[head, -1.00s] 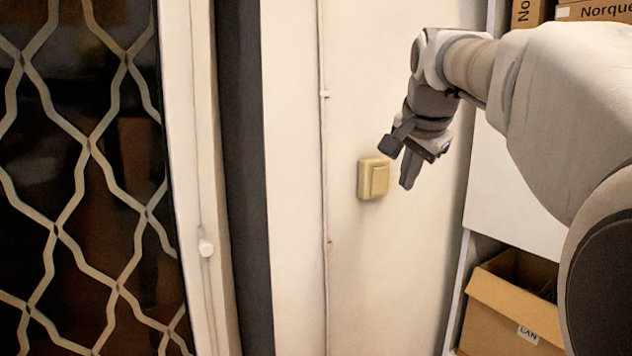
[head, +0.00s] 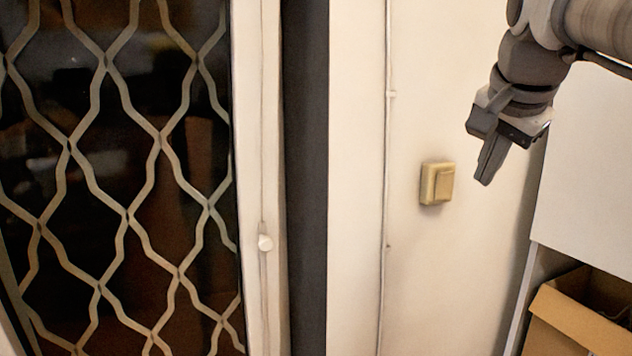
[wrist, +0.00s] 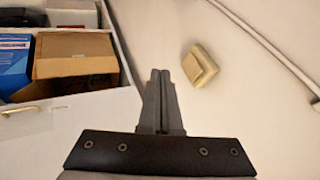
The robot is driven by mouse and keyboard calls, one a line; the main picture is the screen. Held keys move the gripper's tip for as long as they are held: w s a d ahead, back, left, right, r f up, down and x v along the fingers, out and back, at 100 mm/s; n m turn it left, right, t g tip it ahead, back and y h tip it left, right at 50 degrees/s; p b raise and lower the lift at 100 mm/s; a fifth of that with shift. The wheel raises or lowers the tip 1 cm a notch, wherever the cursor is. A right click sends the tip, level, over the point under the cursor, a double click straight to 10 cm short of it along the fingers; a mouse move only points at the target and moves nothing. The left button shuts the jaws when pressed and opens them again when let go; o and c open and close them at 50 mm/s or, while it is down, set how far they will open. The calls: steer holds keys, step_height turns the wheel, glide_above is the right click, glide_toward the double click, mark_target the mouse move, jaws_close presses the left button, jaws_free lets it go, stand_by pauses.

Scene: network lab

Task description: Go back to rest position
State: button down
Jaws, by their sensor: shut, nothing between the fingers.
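My gripper (head: 485,180) is at the upper right of the head view, pointing down, to the right of a yellowish light switch (head: 437,183) and apart from it in the picture. In the wrist view my gripper's fingers (wrist: 161,75) are together with nothing between them. The switch (wrist: 200,65) shows there to the right of the fingertips, on the pale wall.
A barred glass door (head: 120,180) fills the left of the head view. A thin cable (head: 386,150) runs down the wall. A shelf with an open cardboard box (head: 580,315) is at the lower right; the box (wrist: 75,60) also shows in the wrist view.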

steer(key=s+a+f+n, duration=0.4)
steer(key=s+f, duration=0.1)
steer(key=f, duration=0.3)
steer(key=s+a+f+n+g+y, duration=0.1)
steer(key=s+a+f+n, duration=0.3)
steer(key=f, duration=0.5)
steer(key=s+a+f+n+y, duration=0.1)
steer(key=s+a+f+n, duration=0.3)
steer(key=s+f, duration=0.4)
steer(key=shift+f+g, duration=0.25)
steer(key=shift+g, duration=0.05)
steer(key=shift+a, duration=0.2)
